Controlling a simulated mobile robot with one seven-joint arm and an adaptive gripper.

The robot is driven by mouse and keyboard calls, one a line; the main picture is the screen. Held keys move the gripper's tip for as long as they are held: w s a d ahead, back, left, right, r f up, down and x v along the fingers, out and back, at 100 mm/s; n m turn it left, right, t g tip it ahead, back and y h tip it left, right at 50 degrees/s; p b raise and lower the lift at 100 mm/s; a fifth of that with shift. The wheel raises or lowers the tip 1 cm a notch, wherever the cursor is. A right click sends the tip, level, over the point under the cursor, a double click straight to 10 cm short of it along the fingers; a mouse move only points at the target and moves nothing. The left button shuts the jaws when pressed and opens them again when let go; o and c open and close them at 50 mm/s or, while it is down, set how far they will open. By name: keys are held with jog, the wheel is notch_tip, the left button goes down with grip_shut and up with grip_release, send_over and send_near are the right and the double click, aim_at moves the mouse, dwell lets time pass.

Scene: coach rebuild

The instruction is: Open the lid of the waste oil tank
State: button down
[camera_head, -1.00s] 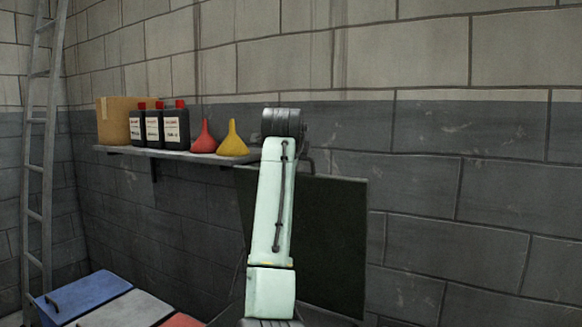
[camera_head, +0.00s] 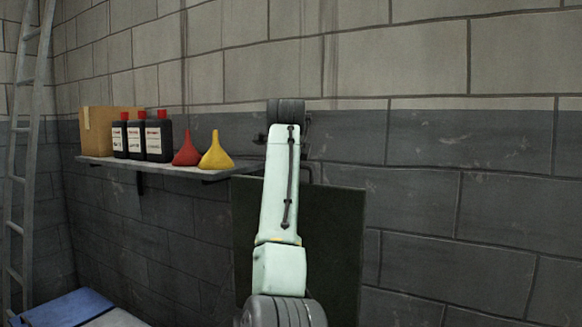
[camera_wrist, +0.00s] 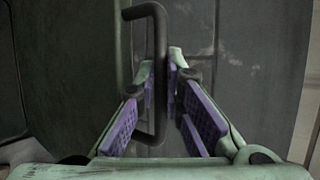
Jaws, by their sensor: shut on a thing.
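The waste oil tank's lid (camera_head: 335,240) is a dark green panel standing raised and steep in front of the wall in the head view. My pale green arm covers its middle. In the wrist view, the lid's dark bar handle (camera_wrist: 158,50) runs up and down between the purple-padded fingers. My gripper (camera_wrist: 163,78) is shut on this handle. In the head view my gripper is mostly hidden behind the arm. The tank body is out of view or hidden.
A wall shelf (camera_head: 190,172) at left holds a cardboard box (camera_head: 97,130), several black bottles, a red funnel (camera_head: 187,150) and a yellow funnel (camera_head: 215,153). A ladder (camera_head: 22,160) leans at far left. A blue-lidded bin (camera_head: 70,306) is lower left. Bare wall lies right.

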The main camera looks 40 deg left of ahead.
jog(key=c, duration=1.7)
grip_release()
jog(key=shift+f, duration=0.15)
jog(key=v, duration=1.2)
jog(key=shift+w, duration=0.1)
